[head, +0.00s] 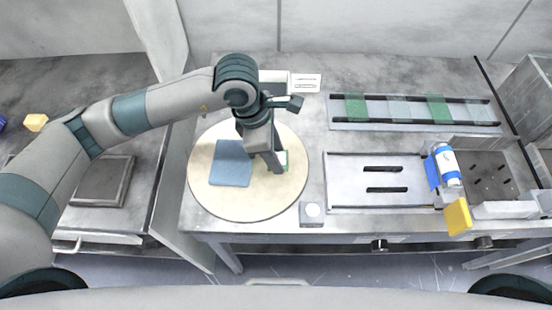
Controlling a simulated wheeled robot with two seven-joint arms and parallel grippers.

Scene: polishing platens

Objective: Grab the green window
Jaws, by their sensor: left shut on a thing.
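My left gripper (277,168) points down over the round cream platen (235,205), right of its middle. It is shut on a small pale-green window (285,159), mostly hidden behind the fingers; only its edge shows. I cannot tell whether the window touches the platen. Two other green windows, a left one (355,107) and a right one (438,108), lie in the long rack (336,126) at the back right, among clear ones. My right gripper is not in view.
A blue square pad (231,163) lies on the platen, left of the gripper. A slotted metal plate (345,172) is to the right. A white-and-blue bottle (447,165) and yellow sponge (459,217) sit further right. A small block (311,220) stands by the front edge.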

